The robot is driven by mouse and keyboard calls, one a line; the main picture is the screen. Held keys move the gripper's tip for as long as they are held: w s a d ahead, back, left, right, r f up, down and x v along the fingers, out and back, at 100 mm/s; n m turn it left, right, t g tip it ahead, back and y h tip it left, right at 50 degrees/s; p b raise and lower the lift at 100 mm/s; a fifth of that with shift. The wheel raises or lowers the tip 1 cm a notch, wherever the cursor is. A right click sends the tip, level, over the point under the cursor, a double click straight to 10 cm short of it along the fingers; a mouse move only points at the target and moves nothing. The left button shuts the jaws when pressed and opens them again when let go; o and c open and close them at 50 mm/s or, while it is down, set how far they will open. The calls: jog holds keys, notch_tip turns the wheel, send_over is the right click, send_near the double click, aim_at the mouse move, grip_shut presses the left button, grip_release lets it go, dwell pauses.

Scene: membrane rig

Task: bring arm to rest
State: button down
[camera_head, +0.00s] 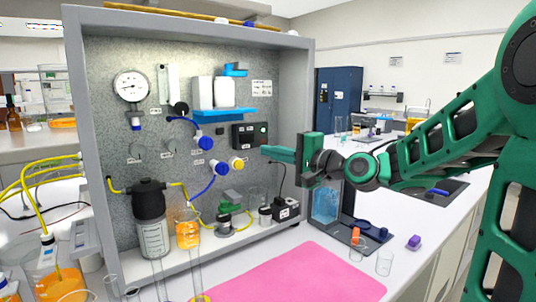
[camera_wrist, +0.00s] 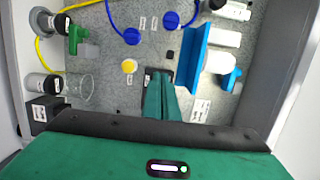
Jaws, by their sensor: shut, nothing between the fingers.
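My green arm reaches in from the right in the head view, and my gripper (camera_head: 268,150) points left toward the rig's back panel (camera_head: 145,75). Its fingers are together with nothing between them. In the wrist view my gripper (camera_wrist: 160,80) is also shut, its fingertips in front of the black switch box.
A blue shelf (camera_head: 224,115) with white containers is above the gripper. Blue valve knobs (camera_head: 205,142) and a yellow knob (camera_head: 236,163) are on the panel. A black-capped bottle (camera_head: 152,225) and glassware stand below. A pink mat (camera_head: 300,275) lies clear in front.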

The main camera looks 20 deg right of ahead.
jog(key=s+d+f+n+g+h, duration=0.2)
jog(key=s+d+f+g+h, duration=0.25)
jog(key=f, duration=0.45)
jog(key=s+d+f+n+g+h, duration=0.25)
jog(key=s+d+f, duration=0.25)
jog(key=s+f, duration=0.4)
jog(key=s+d+f+g, duration=0.1)
jog(key=s+d+f, duration=0.1)
jog(key=s, duration=0.2)
jog(key=s+d+f+n+g+h, duration=0.1)
jog(key=s+d+f+g, duration=0.1)
jog(key=s, duration=0.2)
jog(key=s+d+f+g, duration=0.2)
jog(key=s, duration=0.3)
jog(key=shift+f+h, duration=0.2)
jog(key=shift+h, duration=0.1)
jog(key=s+d+f+g, duration=0.1)
jog(key=s+g, duration=0.3)
jog(key=s, duration=0.7)
jog(key=shift+s+d+f, duration=0.15)
jog(key=shift+f, duration=0.1)
jog(key=shift+w+f, duration=0.25)
jog(key=shift+w, duration=0.4)
